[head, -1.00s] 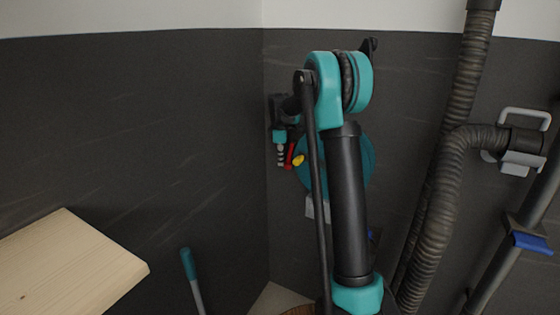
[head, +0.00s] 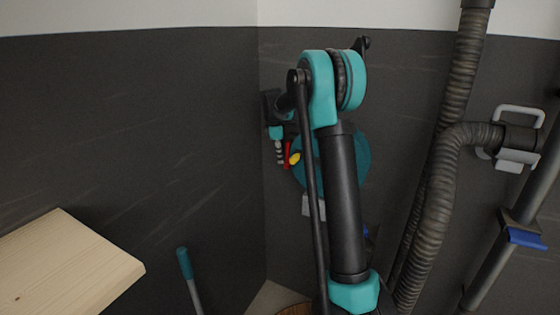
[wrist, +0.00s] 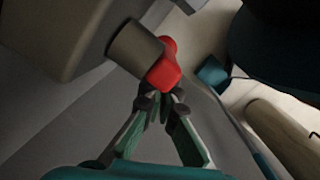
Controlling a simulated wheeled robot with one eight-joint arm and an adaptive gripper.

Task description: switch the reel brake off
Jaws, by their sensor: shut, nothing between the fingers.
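A red lever (wrist: 164,72) sits on the end of a grey-brown cylinder (wrist: 135,48) in the wrist view. In the head view, the red lever (head: 288,155) shows as a small strip beside a yellow part (head: 295,158), in front of a teal round reel (head: 300,175) partly hidden by my arm. My gripper (wrist: 160,98) is shut and empty, its fingertips right at the near end of the red lever. I cannot tell whether they touch. In the head view, my gripper (head: 280,151) is small, just left of the lever.
A pale wooden board (head: 65,265) juts in at the lower left, with a teal-handled rod (head: 185,263) near it. A ribbed hose (head: 440,190) and a grey pipe with a blue clip (head: 525,237) stand at the right. Dark walls meet in a corner behind the arm.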

